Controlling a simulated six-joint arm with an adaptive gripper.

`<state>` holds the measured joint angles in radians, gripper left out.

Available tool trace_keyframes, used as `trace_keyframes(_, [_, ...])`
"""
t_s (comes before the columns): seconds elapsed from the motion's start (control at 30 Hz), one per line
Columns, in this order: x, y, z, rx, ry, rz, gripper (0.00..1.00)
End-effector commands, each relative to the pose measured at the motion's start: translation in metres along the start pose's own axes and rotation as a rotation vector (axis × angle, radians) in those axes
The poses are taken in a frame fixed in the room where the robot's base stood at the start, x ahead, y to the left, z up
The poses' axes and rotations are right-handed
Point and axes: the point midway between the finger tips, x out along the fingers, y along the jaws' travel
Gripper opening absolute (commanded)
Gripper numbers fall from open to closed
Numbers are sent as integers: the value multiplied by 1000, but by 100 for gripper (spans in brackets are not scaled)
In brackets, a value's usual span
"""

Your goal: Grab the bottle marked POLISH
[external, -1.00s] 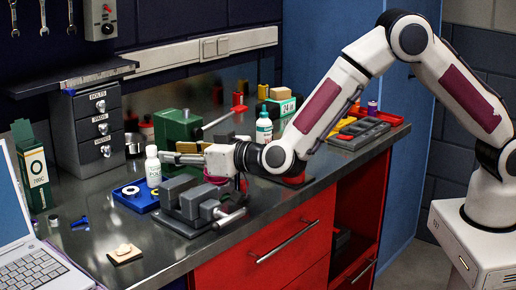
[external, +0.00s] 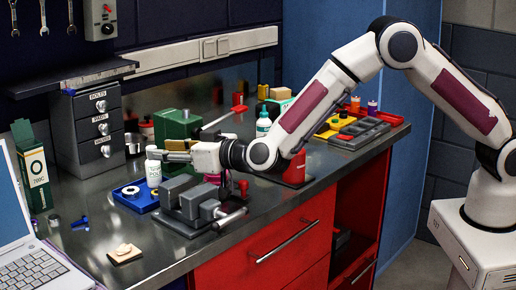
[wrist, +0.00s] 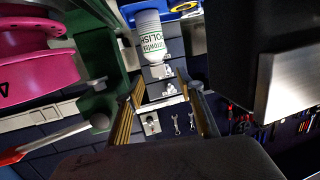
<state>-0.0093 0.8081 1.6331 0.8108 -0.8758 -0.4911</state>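The white bottle marked POLISH (external: 153,175) stands upright on the bench beside the blue tray. In the wrist view the bottle (wrist: 151,43) appears upside down, with its POLISH label readable, just beyond my fingertips. My gripper (external: 163,153) is at the height of the bottle's top, its fingers reaching in from the right and overlapping the top in the external view. In the wrist view my gripper (wrist: 161,88) has its two fingers apart with nothing held between them. Contact with the bottle cannot be told.
A grey vise (external: 190,205) stands in front of my gripper, and a green machine (external: 177,127) behind it. The blue tray (external: 133,200) holds a white ring. A drawer cabinet (external: 88,130) stands at the back left. A teal-capped bottle (external: 263,127) is farther right.

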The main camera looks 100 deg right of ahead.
Motion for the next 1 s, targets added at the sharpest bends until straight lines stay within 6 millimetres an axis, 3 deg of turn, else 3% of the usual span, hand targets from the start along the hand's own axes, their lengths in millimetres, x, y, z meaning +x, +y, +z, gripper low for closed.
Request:
trace_keyframes(0.4, [32,2,-1,0,-1,0,38])
trace_keyframes(1.0, [34,2,-1,-1,-1,0,38])
